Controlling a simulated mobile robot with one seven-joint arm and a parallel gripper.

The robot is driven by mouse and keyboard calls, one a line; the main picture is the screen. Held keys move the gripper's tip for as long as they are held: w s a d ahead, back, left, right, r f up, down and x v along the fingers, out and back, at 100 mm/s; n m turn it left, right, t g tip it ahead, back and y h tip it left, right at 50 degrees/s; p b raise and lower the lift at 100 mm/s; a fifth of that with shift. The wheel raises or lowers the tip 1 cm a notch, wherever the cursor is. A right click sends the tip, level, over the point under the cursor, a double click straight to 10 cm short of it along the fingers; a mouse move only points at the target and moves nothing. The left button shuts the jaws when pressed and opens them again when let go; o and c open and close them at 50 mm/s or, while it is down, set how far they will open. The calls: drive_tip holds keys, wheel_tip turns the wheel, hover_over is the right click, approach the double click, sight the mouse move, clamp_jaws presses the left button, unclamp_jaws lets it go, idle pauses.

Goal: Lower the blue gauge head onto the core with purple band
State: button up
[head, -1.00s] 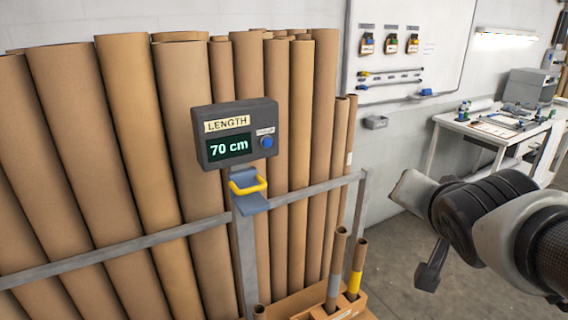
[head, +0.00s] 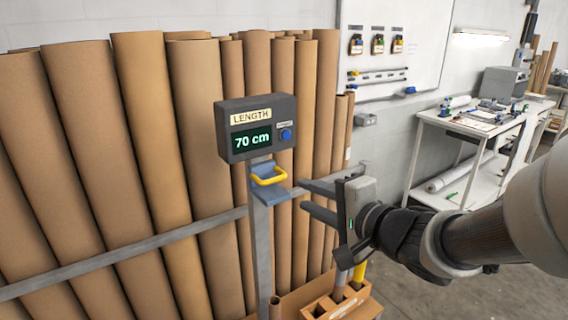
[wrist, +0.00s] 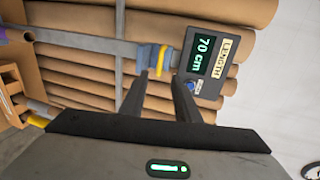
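The blue gauge head (head: 270,190) with a yellow handle (head: 270,176) sits on a grey post below the LENGTH display (head: 256,128), which reads 70 cm. My gripper (head: 300,194) is open and empty, just right of the gauge head, with its fingers pointing left towards it. In the wrist view the yellow handle (wrist: 164,60) shows just ahead of and between my fingertips (wrist: 162,76), apart from them. Short cores stand in a cardboard holder (head: 338,305) below, partly hidden by my gripper. A purplish patch (wrist: 3,36) shows at the wrist view's left edge; I cannot tell whether it is the core's band.
Tall cardboard tubes (head: 150,110) lean behind a grey rail (head: 130,252). A yellow-banded core (head: 359,274) and a grey-banded core (head: 340,279) stand in the holder beneath my gripper. A white workbench (head: 455,122) is at the back right, with open floor before it.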

sight(275, 181)
drive_tip(key=b+x, duration=0.1)
drive_tip(key=x, duration=1.3)
drive_tip(key=shift+w+a+b, duration=0.25)
drive_tip(key=shift+w+b, duration=0.05)
clamp_jaws()
